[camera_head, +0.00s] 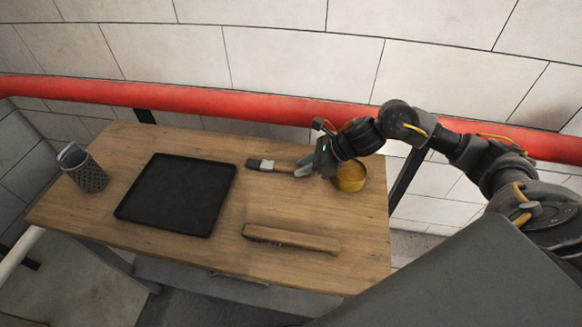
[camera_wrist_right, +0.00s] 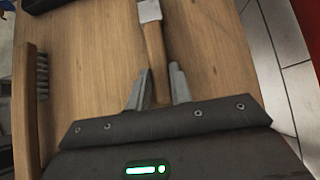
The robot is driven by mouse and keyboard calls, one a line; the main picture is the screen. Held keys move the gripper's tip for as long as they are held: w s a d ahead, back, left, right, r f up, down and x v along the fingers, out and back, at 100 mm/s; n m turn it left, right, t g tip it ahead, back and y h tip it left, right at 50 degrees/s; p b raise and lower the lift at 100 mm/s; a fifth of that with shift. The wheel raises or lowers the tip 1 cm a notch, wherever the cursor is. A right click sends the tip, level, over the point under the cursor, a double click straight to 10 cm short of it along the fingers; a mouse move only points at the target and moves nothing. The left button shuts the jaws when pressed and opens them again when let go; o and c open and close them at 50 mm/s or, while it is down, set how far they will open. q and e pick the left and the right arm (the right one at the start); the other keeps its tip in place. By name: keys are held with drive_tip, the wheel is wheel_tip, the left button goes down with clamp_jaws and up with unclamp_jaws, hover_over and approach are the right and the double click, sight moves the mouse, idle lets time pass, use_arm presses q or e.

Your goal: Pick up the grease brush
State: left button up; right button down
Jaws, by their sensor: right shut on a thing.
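The grease brush (camera_head: 261,165) has a wooden handle and a pale metal ferrule with a dark bristle end. It is at the right half of the table, its bristle end pointing left in the head view. My right gripper (camera_head: 303,168) is shut on the end of its wooden handle. In the right wrist view, the brush (camera_wrist_right: 153,40) runs up and away from between the two grey fingers of the right gripper (camera_wrist_right: 157,88). I cannot tell whether the brush touches the table. My left gripper is not in view.
The wooden table (camera_head: 130,150) holds a black tray (camera_head: 178,193), a dark mesh cup (camera_head: 85,172) at left, a wire brush (camera_head: 290,238) near the front and a yellow tin (camera_head: 350,178) right beside my right gripper. A red pipe (camera_head: 200,100) runs behind the table.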

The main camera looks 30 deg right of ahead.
drive_tip(key=shift+r, duration=0.15)
